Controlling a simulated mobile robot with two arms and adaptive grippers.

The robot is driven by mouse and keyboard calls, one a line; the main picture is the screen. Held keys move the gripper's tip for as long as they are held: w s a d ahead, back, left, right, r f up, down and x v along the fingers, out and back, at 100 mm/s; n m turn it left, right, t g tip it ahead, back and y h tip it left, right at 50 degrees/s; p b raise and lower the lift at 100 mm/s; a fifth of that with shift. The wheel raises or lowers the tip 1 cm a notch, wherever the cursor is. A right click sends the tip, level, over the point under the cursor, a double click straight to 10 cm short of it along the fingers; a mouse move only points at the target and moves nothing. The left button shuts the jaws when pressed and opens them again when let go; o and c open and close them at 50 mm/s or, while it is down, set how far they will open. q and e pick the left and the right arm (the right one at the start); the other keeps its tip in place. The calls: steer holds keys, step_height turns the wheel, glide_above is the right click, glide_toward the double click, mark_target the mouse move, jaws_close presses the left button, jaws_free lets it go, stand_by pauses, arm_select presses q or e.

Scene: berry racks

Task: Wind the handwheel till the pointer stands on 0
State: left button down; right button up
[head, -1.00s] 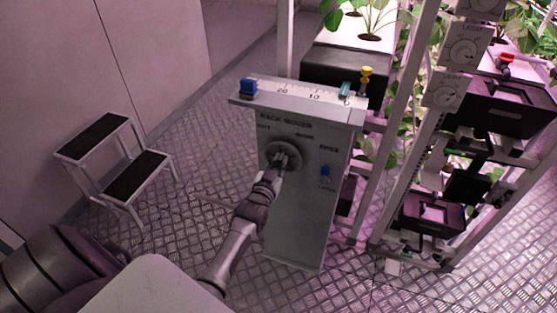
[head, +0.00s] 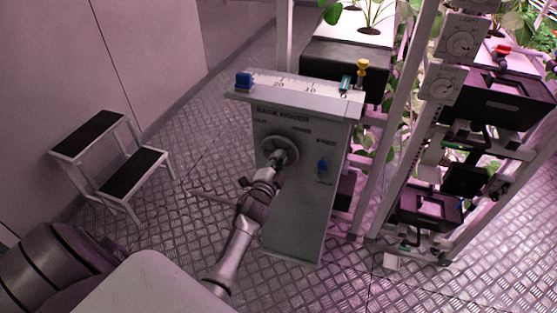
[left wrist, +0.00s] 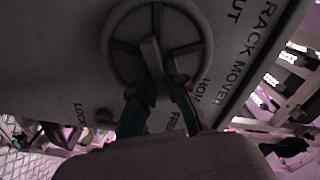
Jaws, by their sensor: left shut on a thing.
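The grey rack mover box (head: 290,215) stands upright on the floor. Its round handwheel (head: 290,145) is on the front face, and its rim and spokes fill the upper middle of the left wrist view (left wrist: 110,45). My left gripper (head: 277,166) is at the wheel, shut on a grey part at its middle; its two fingers (left wrist: 160,100) lie either side of that part. The scale (head: 295,84) on top reads 20, 10, 0 from left to right. A blue block (head: 244,80) sits at its left end. A teal marker (head: 346,83) sits by the 0. Which is the pointer is unclear.
A blue lever (head: 323,165) is on the box front, right of the wheel. Plant racks (head: 405,120) rise close on the right. A two-step stool (head: 110,160) stands left, with open floor between.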

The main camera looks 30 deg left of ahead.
arm_select(q)
steer(key=m+b, duration=0.1)
steer(key=m, duration=0.1)
steer(key=m+b, duration=0.1)
steer(key=m, duration=0.2)
steer(key=shift+d+f, duration=0.1)
steer(key=shift+f, duration=0.3)
steer(key=shift+m, duration=0.4)
steer(key=c, duration=1.2)
jaws_free()
steer(key=v, duration=1.2)
